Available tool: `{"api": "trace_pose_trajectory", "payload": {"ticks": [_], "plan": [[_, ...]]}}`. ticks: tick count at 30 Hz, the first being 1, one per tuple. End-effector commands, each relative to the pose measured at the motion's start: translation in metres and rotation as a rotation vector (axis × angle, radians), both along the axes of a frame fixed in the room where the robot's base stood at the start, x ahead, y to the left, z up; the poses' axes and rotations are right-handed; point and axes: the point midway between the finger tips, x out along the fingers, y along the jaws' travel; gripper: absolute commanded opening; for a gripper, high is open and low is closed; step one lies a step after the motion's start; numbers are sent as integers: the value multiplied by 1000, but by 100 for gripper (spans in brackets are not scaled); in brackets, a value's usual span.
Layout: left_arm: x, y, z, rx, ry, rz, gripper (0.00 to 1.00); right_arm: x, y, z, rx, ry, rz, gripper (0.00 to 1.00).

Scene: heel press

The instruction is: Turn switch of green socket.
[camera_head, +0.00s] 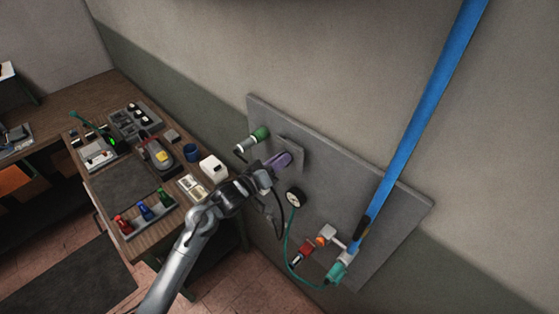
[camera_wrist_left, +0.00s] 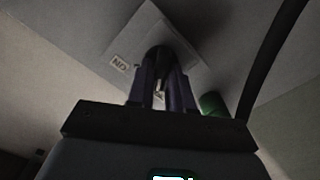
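The green socket (camera_head: 261,133) sits at the upper left of the grey wall panel, with a white and dark plug at its left; its green also shows in the left wrist view (camera_wrist_left: 212,103). A small square switch plate (camera_head: 293,149) is to its right, and in the left wrist view this plate (camera_wrist_left: 122,47) carries a label reading "ND". My left gripper (camera_head: 279,162) reaches to this plate. In the wrist view its two dark purple fingers (camera_wrist_left: 160,85) stand apart, with a small light piece between them. The fingertips hide the switch, so grip is unclear. My right gripper is not in view.
A green hose runs down to a teal connector (camera_head: 336,273). Red and orange fittings (camera_head: 306,250) are beside it. A long blue bar (camera_head: 421,110) crosses the right. A cluttered workbench (camera_head: 165,222) is at the left.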

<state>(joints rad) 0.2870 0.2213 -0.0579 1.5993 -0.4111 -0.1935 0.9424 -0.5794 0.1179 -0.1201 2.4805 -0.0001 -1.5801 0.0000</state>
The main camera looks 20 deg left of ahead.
Motion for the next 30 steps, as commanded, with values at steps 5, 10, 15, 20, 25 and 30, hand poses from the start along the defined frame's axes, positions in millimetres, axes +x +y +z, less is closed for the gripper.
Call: {"api": "trace_pose_trajectory", "payload": {"ticks": [5,10,15,20,25,30], "plan": [[0,0,0,0,0,0,0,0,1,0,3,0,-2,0],[0,0,0,2,-1,0,0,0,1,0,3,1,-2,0],[0,0,0,27,-11,0,0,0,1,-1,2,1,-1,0],[0,-1,0,91,-39,-1,0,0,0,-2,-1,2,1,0],[0,-1,0,204,-87,-1,0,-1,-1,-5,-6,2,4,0],[-1,-2,-1,348,-148,-1,0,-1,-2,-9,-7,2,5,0]]}}
